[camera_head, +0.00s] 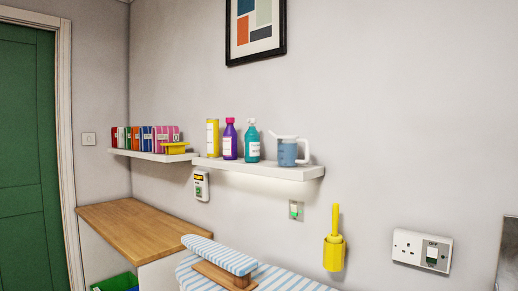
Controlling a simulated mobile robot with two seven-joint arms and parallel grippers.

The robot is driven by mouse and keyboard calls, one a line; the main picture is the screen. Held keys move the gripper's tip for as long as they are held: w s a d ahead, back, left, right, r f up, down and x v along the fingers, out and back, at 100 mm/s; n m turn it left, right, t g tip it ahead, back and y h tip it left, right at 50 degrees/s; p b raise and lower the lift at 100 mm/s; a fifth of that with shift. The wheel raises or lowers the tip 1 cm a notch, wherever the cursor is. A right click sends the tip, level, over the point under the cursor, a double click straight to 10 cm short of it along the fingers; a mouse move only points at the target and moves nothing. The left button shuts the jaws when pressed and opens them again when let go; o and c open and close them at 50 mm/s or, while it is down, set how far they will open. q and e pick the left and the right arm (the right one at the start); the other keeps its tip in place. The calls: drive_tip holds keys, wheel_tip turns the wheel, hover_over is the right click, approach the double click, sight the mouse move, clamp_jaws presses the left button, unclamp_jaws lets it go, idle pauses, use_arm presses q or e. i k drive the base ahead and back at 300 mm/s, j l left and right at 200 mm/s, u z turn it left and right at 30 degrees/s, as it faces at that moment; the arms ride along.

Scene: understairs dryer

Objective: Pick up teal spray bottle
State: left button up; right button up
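The teal spray bottle (252,141) stands upright on the white wall shelf (262,170), with a white label on its front. It is between a purple bottle with a pink cap (230,140) on its left and a blue-grey jug (288,151) on its right. Neither of my grippers is in the picture.
Below are a wooden worktop (140,226) and a striped ironing board (290,281). A yellow brush holder (334,252) hangs on the wall.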

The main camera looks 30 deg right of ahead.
sight(251, 137)
drive_tip(key=k+z, duration=0.15)
drive_tip(key=z, duration=0.35)
drive_tip(key=k+z, duration=0.1)
drive_tip(key=z, duration=3.35)
drive_tip(key=j+z, duration=0.1)
drive_tip(key=z, duration=0.25)
drive_tip(key=k+z, duration=0.15)
drive_tip(key=z, duration=0.25)
drive_tip(key=j+z, duration=0.1)
drive_tip(key=z, duration=0.25)
drive_tip(key=k+j, duration=0.15)
drive_tip(key=k, duration=0.45)
drive_tip(key=k+j, duration=0.15)
drive_tip(key=k, duration=0.45)
drive_tip(key=k+j, duration=0.1)
drive_tip(key=k, duration=0.55)
drive_tip(key=k+z, duration=0.25)
drive_tip(key=k, duration=0.15)
drive_tip(key=k+z, duration=0.3)
drive_tip(key=k, duration=0.15)
drive_tip(key=k+j+u, duration=0.3)
drive_tip(key=k, duration=0.2)
drive_tip(key=l, duration=0.1)
